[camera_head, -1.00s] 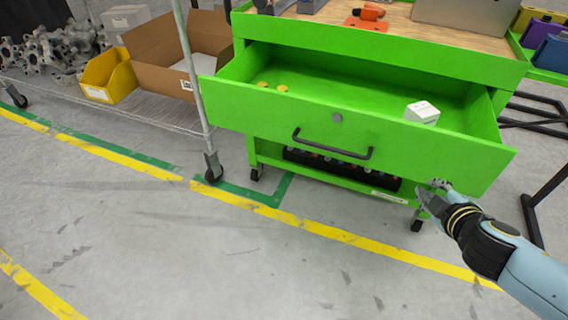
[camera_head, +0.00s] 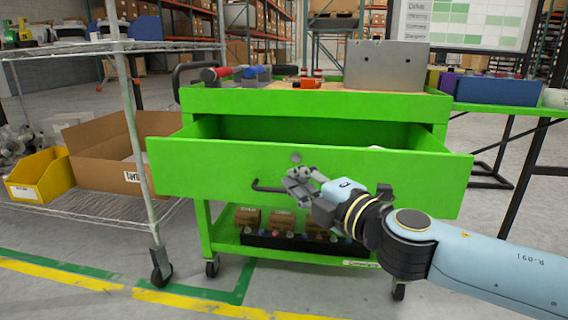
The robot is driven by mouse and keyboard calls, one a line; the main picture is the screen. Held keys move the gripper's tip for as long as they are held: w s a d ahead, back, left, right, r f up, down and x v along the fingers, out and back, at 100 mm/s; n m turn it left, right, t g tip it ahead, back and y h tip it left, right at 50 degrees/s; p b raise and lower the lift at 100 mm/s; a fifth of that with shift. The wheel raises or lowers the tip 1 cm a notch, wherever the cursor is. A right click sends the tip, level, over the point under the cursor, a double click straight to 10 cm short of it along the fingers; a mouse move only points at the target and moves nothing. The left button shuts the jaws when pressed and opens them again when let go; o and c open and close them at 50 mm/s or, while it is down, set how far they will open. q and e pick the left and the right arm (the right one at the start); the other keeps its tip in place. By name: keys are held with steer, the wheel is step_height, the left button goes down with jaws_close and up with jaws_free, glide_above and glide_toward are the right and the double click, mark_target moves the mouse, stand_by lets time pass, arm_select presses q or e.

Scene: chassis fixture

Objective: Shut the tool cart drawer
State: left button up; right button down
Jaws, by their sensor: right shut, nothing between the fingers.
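The green tool cart (camera_head: 300,103) stands ahead with its wide drawer (camera_head: 220,171) pulled out toward me. The drawer has a round lock and a dark bar handle (camera_head: 262,187) on its front, and my right gripper hides most of the handle. My right gripper (camera_head: 297,186) is shut and empty in front of the middle of the drawer front, by the handle. I cannot tell whether it touches the drawer. A bit of a white item (camera_head: 376,148) shows inside the drawer. My left gripper is not in view.
A wire shelf rack (camera_head: 147,190) on casters stands close at the left, with a cardboard box (camera_head: 100,150) and a yellow bin (camera_head: 40,174). Boxes and small items lie on the cart's lower shelf. The floor in front is clear.

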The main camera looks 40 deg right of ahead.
steer(key=p, duration=0.1)
glide_toward(272, 154)
steer(key=w+a, duration=0.2)
steer(key=w, duration=0.1)
steer(key=shift+w+d+b, duration=0.35)
steer(key=shift+w+d, duration=0.3)
steer(key=shift+d, duration=0.1)
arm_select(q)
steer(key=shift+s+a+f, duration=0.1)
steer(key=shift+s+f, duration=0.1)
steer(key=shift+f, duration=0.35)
arm_select(e)
steer(key=shift+w+d, duration=0.4)
steer(key=shift+d, duration=0.1)
